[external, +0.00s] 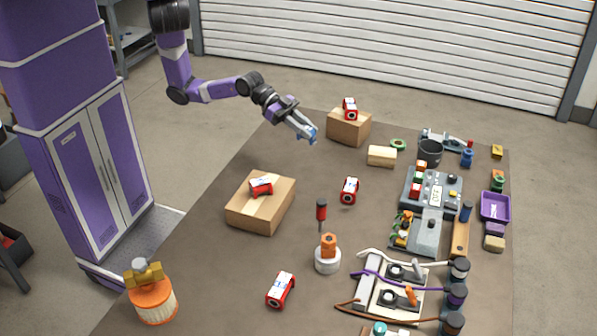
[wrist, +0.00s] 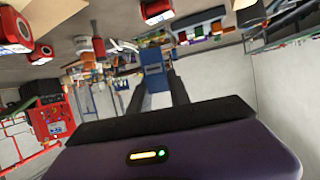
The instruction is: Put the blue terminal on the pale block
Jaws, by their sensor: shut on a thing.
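My gripper (external: 305,128) is held out in the air over the far left part of the table. It is shut on the blue terminal (external: 314,135), which shows as a small blue piece at the fingertips. In the wrist view the blue terminal (wrist: 153,66) sits between the ends of my two dark fingers. The pale block (external: 382,156), cream coloured, lies on the table to the right of my gripper and a little lower in the picture. Nothing is seen on its top. I cannot make out the pale block surely in the wrist view.
A cardboard box (external: 349,128) with a red-and-white device on top stands just behind the pale block. A green ring (external: 398,145) lies close by. Another box (external: 262,203) stands nearer. Grey equipment (external: 432,190) and a dark cup (external: 430,152) are to the right.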

